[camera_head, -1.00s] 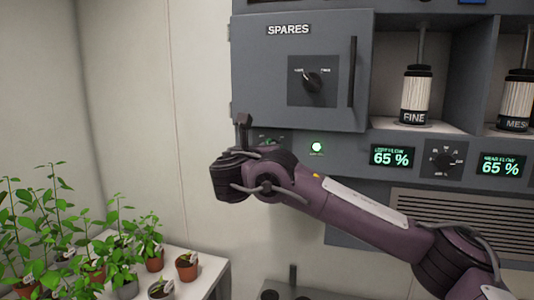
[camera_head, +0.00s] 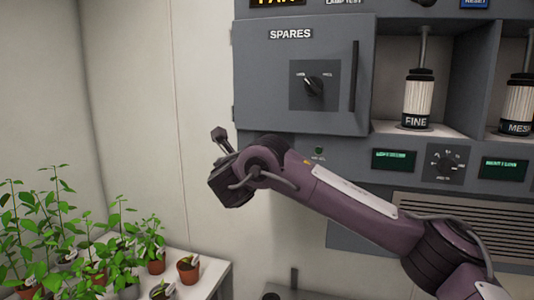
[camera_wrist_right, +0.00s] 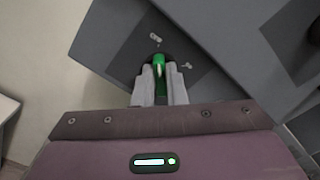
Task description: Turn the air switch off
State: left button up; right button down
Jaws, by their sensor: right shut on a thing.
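The air switch shows in the right wrist view as a green handle (camera_wrist_right: 158,62) on a dark plate, with small white marks beside it. My right gripper (camera_wrist_right: 159,72) is shut on this handle, one pale finger on each side. In the head view my right arm reaches across to the panel's lower left corner and hides the switch and the fingertips. The small indicator lamp (camera_head: 319,150) right of my wrist is dark. The two displays (camera_head: 395,160) (camera_head: 505,168) show no lit numbers. My left gripper is not in view.
The SPARES door (camera_head: 300,80) with its knob (camera_head: 314,86) and bar handle is just above my wrist. A FINE filter (camera_head: 418,95) stands in an open bay. A rotary dial (camera_head: 446,163) sits between the displays. Potted plants (camera_head: 188,268) stand on a white bench at lower left.

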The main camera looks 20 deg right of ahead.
jog(key=shift+f, duration=0.15)
jog(key=c, duration=1.5)
grip_release()
jog(key=shift+a, duration=0.1)
jog(key=b+v, duration=0.3)
jog(key=v, duration=0.4)
jog(key=shift+s+a, duration=0.2)
jog(key=shift+s, duration=0.1)
